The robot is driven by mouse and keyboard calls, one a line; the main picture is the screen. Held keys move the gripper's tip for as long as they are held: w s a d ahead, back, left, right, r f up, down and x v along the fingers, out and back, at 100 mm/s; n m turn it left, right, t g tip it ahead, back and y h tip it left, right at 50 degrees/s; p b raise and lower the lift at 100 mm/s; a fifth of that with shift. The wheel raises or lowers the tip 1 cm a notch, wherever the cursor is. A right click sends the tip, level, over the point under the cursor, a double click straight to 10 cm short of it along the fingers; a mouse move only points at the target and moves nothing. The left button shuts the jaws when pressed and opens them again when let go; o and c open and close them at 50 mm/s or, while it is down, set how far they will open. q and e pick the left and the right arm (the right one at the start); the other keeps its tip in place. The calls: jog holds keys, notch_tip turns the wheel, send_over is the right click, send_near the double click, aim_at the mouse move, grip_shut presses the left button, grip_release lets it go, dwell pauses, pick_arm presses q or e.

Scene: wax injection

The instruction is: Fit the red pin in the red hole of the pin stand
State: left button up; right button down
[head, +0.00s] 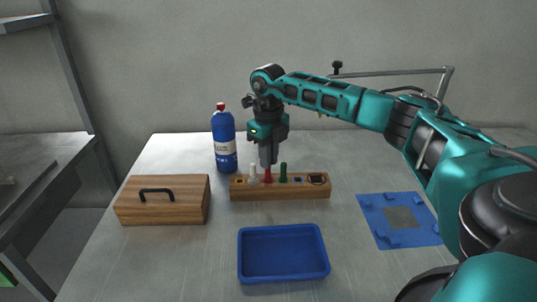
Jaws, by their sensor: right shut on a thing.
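The wooden pin stand (280,193) lies on the grey table, left of the middle. My right gripper (267,163) points straight down and is shut on the top of the red pin. The pin's lower end is at the stand's top; I cannot tell how deep it sits in the red hole, which is hidden. My left gripper is not in view.
A blue bottle (224,142) with a red cap stands behind and left of the stand. A wooden box (164,202) with a black handle is at left. A blue tray (283,275) is in front, and a blue fixture (372,221) lies at right.

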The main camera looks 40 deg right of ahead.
jog(key=c, duration=1)
grip_release()
jog(key=shift+c, duration=0.2)
notch_tip(320, 180, up, 13)
jog(key=shift+f, duration=0.15)
